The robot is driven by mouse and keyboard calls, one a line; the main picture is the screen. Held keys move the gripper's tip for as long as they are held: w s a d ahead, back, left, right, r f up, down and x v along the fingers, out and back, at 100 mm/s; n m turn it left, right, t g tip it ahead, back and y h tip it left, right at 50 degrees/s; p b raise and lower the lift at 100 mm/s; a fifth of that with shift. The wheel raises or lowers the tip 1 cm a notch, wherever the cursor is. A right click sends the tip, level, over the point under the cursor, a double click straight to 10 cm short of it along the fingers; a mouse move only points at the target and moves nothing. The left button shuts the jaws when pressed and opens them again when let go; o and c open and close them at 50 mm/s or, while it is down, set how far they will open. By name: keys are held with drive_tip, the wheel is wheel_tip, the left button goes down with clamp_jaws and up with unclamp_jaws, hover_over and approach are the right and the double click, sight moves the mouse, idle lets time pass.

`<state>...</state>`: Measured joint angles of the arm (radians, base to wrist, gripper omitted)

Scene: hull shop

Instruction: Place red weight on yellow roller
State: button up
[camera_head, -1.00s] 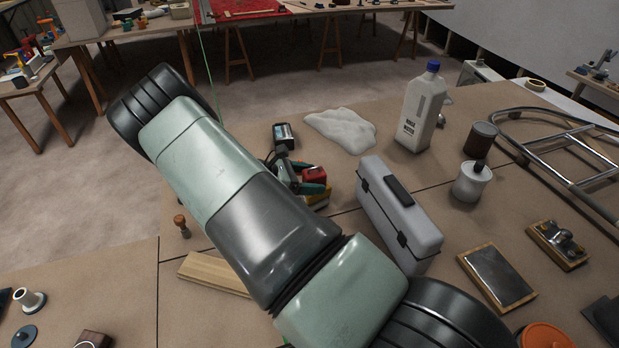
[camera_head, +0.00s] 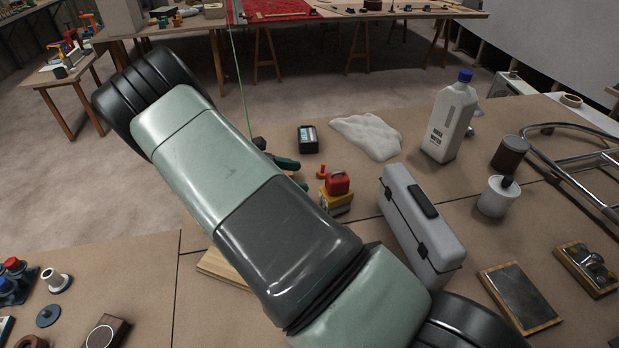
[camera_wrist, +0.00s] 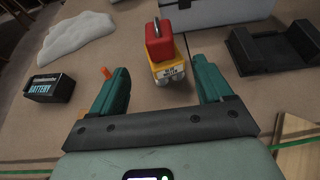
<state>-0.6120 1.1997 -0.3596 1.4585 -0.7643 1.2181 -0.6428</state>
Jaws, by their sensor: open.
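The red weight (camera_head: 337,183), a small red block with a grey handle on top, sits on the yellow roller (camera_head: 336,202). In the wrist view the red weight (camera_wrist: 159,42) rests upright on the yellow roller (camera_wrist: 172,74), which bears a white label. My gripper (camera_wrist: 163,80) is open, with its two green fingers apart and nothing between the tips. The weight and roller are beyond the fingertips, apart from them. In the head view my arm hides most of the gripper; a green finger (camera_head: 283,162) shows left of the weight.
A battery box (camera_head: 308,139), an orange peg (camera_head: 321,171) and a white cloth (camera_head: 367,136) lie close by. A grey toolbox (camera_head: 422,226) stands to the right. A black bracket (camera_wrist: 275,50) is right of my gripper in the wrist view. A white bottle (camera_head: 450,120) stands behind.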

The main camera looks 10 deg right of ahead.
drive_tip(key=s+d+r+m+y, duration=0.1)
drive_tip(key=s+r+m+y, duration=0.45)
drive_tip(key=r, duration=0.65)
drive_tip(key=s+d+r+m+y, duration=0.1)
drive_tip(key=s+r+m+y, duration=0.4)
drive_tip(key=r, duration=0.6)
drive_tip(key=s+r+m+t+y, duration=0.1)
drive_tip(key=s+r+m+t, duration=0.1)
drive_tip(key=s, duration=0.4)
drive_tip(key=s+r+m+t+y, duration=0.1)
drive_tip(key=s+r+m, duration=0.1)
drive_tip(key=s+r, duration=0.2)
drive_tip(key=s+a+r+m+t+y, duration=0.1)
drive_tip(key=s+r+m+t, duration=0.1)
drive_tip(key=s, duration=0.8)
drive_tip(key=shift+r+m+t, duration=0.3)
drive_tip(key=shift+r+m, duration=0.25)
